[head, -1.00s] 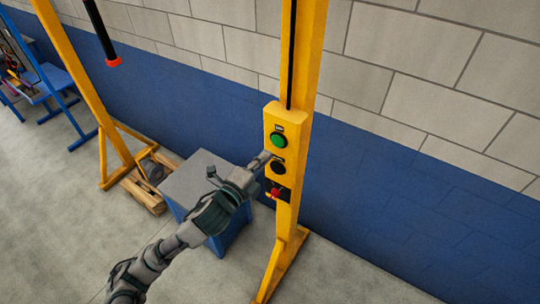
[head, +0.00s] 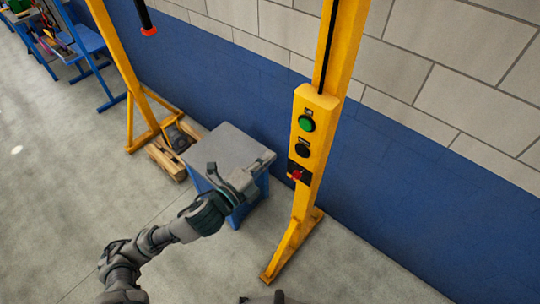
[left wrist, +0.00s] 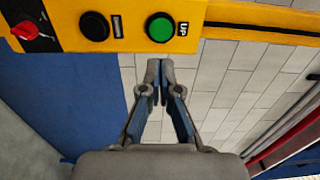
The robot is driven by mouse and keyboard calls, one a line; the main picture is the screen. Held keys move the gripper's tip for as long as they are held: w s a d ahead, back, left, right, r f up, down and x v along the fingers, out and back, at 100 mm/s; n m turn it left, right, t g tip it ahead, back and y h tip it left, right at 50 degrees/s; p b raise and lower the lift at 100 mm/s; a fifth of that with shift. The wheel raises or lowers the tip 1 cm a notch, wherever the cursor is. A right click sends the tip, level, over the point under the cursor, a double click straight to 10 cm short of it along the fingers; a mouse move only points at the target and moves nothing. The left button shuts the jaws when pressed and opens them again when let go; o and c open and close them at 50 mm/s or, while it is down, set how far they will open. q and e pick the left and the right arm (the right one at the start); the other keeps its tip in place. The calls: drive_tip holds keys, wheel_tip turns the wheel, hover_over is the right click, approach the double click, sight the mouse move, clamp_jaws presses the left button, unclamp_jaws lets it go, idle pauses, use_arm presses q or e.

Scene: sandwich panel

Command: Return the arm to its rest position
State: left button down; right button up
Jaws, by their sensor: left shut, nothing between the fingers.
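My left gripper (head: 268,158) is shut and empty in the head view, to the left of the yellow control panel (head: 313,108) and apart from it. Its shut fingertips also show in the left wrist view (left wrist: 160,70). The panel has a green button (head: 306,124), a black button (head: 303,149) below it, and a red switch (head: 296,174) at the bottom. In the left wrist view the green button (left wrist: 160,28) has an "UP" label, with the black button (left wrist: 95,26) and the red switch (left wrist: 32,31) to its left. My right gripper is not in view.
The panel is on a yellow post (head: 343,50) with a foot on the floor. A grey-topped blue box (head: 228,145) stands beneath my left forearm. A wooden pallet (head: 167,160) lies behind, by another yellow post (head: 118,55). Open floor (head: 60,200) is at left.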

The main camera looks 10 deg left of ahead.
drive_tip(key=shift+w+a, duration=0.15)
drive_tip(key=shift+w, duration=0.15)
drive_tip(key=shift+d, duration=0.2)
